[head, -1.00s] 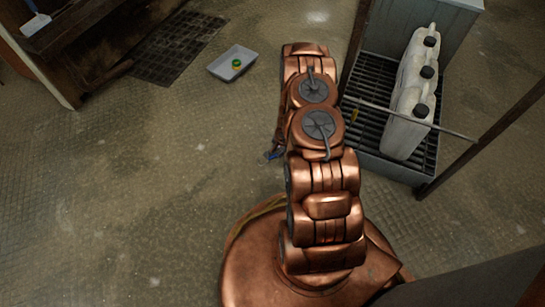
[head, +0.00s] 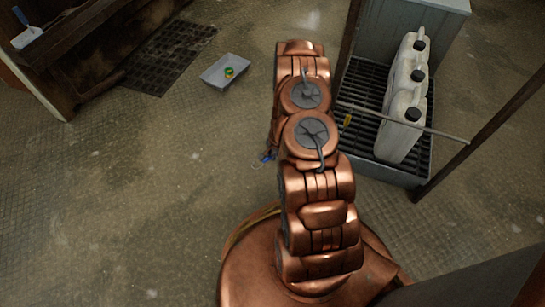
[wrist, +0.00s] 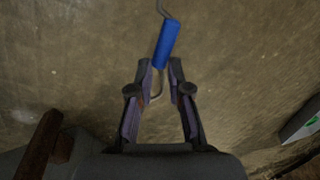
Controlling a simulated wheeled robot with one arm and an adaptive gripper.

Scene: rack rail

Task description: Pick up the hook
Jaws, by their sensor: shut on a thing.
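The hook (wrist: 166,44) shows in the wrist view as a bent metal wire with a blue sleeve. My gripper (wrist: 161,68) is shut on it, with the fingertips at the lower end of the blue sleeve. Some wire runs down between the fingers and some bends away above the sleeve. In the head view only a small blue bit (head: 265,158) shows at the left edge of my copper arm; the arm hides the rest and my gripper.
A rail (head: 440,133) with a small yellow thing (head: 347,119) on it crosses a rack at the right. White jerrycans (head: 404,120) stand on the rack's slatted base.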

